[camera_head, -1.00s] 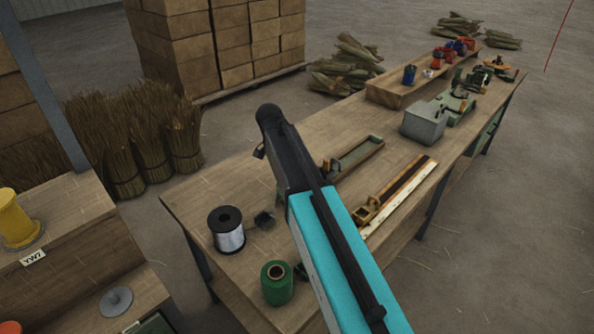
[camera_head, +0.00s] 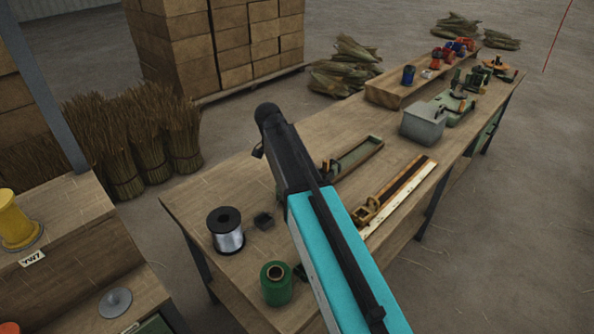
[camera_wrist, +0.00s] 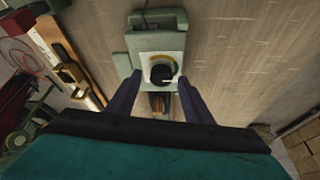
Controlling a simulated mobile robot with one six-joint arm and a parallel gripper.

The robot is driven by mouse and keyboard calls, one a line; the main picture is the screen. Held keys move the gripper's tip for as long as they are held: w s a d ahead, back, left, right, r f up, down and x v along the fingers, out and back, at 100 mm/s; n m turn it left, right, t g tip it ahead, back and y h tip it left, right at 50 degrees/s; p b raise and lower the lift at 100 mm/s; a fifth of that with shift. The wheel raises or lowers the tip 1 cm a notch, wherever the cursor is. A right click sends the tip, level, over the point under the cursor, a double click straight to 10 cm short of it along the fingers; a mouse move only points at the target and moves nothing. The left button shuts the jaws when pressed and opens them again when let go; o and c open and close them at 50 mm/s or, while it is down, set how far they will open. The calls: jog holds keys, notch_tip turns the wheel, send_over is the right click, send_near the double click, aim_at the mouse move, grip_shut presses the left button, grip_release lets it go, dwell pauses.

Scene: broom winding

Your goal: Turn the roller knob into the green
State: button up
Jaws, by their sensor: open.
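The roller knob (camera_wrist: 161,74) is a round black knob on a pale dial plate (camera_wrist: 145,61) in the wrist view. A coloured arc, yellowish and green, curves along the plate's upper edge. A small white mark shows at the knob's lower right; its exact setting is too small to read. The plate sits on a green machine body (camera_wrist: 158,20). My gripper (camera_wrist: 160,78) is open, its two dark fingers on either side of the knob. I cannot tell whether they touch it. In the head view my arm hides the knob and the gripper.
A silver wire spool (camera_head: 227,238) and a green spool (camera_head: 276,284) stand near the bench's front end. A green tray (camera_head: 358,157), a wooden guide (camera_head: 395,195) and a grey-green box (camera_head: 422,124) lie along the bench (camera_head: 300,140).

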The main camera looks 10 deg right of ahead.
jog(key=b+v, duration=0.2)
jog(key=v, duration=1.1)
jog(key=shift+s+r, duration=0.15)
jog(key=shift+a, duration=0.15)
